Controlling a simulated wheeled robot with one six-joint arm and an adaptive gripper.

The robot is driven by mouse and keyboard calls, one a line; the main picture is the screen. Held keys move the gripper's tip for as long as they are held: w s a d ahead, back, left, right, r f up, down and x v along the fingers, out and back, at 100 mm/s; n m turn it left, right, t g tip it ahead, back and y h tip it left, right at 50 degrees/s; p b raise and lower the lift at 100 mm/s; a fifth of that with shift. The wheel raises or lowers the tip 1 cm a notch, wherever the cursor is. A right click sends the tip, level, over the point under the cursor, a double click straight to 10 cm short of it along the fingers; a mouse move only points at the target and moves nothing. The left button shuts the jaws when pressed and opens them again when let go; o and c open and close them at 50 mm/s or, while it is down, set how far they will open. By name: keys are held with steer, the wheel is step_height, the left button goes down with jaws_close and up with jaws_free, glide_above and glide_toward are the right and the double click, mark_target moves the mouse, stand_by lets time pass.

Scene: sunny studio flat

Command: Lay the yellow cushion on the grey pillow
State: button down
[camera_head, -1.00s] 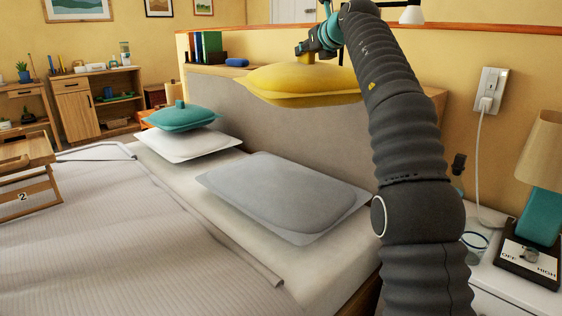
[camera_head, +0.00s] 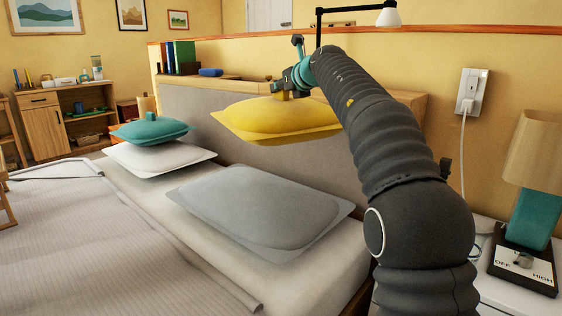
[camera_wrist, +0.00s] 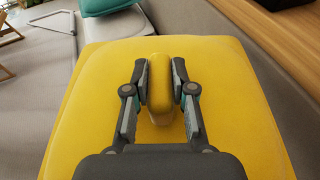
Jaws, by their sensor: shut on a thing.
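The yellow cushion (camera_head: 275,119) hangs in the air in front of the headboard, above and behind the grey pillow, roughly level. It fills much of the wrist view (camera_wrist: 90,110). My gripper (camera_wrist: 161,80) is shut on the raised yellow grip at the cushion's top; in the head view my gripper (camera_head: 284,88) shows above the cushion. The grey pillow (camera_head: 260,205) lies flat on the near end of the bed, bare on top. A clear gap shows between the cushion and the pillow.
A teal cushion (camera_head: 150,130) lies on a white pillow (camera_head: 157,158) farther along the bed. The headboard (camera_head: 185,110) with a shelf carrying books (camera_head: 180,57) stands behind. A nightstand with a lamp (camera_head: 533,165) and a dial box (camera_head: 525,265) is at right.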

step_height(320, 180, down, 18)
steer(key=b, duration=0.9)
steer(key=shift+f, duration=0.25)
steer(key=c, duration=1)
jaws_free()
steer(key=v, duration=1.2)
